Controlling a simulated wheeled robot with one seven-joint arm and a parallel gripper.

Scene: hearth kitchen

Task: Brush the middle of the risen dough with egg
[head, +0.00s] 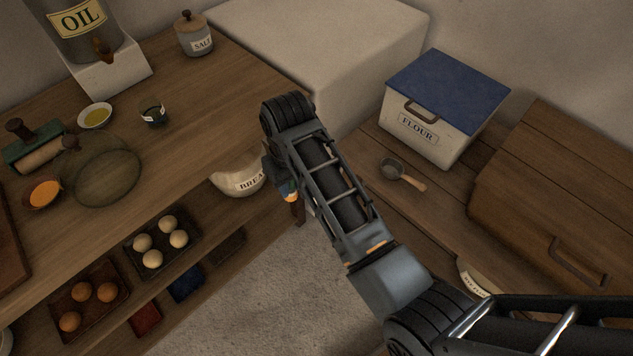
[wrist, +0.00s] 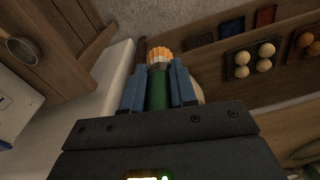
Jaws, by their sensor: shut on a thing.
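In the wrist view my gripper (wrist: 160,82) is shut on a brush (wrist: 158,90) with a green handle and an orange-bristled tip, which points away from the wrist. In the head view my gripper (head: 283,185) hangs at the counter's right edge, beside a cream bowl (head: 232,182) with lettering starting "BREA", partly hidden. The bowl's inside does not show, and I see no dough for certain. A small bowl of orange liquid (head: 45,190) and a white bowl of yellow liquid (head: 95,115) stand on the counter; I cannot tell which is egg.
A rolling pin (head: 42,155), a glass bowl (head: 107,170) and a salt jar (head: 194,38) are on the counter. Below are egg trays (head: 160,241). Floor (head: 245,290) is clear.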

